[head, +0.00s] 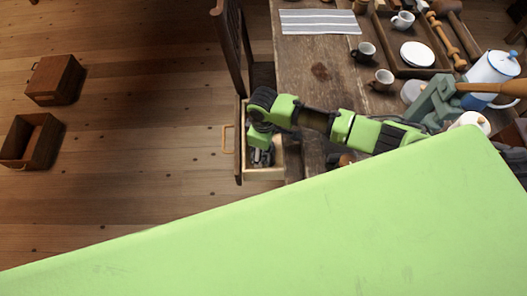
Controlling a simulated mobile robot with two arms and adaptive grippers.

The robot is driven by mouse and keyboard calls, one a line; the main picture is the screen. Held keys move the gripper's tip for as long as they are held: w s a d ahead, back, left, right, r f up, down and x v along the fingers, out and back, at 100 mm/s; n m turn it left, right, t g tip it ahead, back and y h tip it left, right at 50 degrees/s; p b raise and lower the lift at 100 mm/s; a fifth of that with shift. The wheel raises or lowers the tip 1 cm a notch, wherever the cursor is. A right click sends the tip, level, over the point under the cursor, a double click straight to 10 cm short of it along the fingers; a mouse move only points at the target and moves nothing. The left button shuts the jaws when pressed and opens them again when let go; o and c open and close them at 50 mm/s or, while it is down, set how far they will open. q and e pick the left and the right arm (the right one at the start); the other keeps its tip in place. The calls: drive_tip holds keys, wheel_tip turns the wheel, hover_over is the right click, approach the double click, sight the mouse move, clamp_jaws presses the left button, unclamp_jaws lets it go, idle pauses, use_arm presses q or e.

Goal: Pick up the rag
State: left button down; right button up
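A grey-and-white striped cloth (318,21) lies flat at the far end of the wooden table; I cannot tell whether it is the rag. No other cloth can be made out. My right arm reaches in from the right across the table. My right gripper (262,157) points down into an open drawer (264,174) at the table's left side, well away from the striped cloth. The gripper is small and dark, so whether its fingers are open or shut is unclear. It and the arm hide most of the drawer's inside. My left gripper is out of view.
A chair (232,45) stands by the table's left edge. Cups (383,79), a tray (388,48) with a white plate (417,54), and a white-and-blue pot (493,67) crowd the right. Two brown boxes (54,77) (47,148) sit on the otherwise open floor at left.

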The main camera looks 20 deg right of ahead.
drive_tip(key=shift+r, duration=0.1)
idle(0.3)
wheel_tip(320, 180, up, 18)
drive_tip(key=shift+p, duration=0.3)
drive_tip(key=shift+o, duration=0.5)
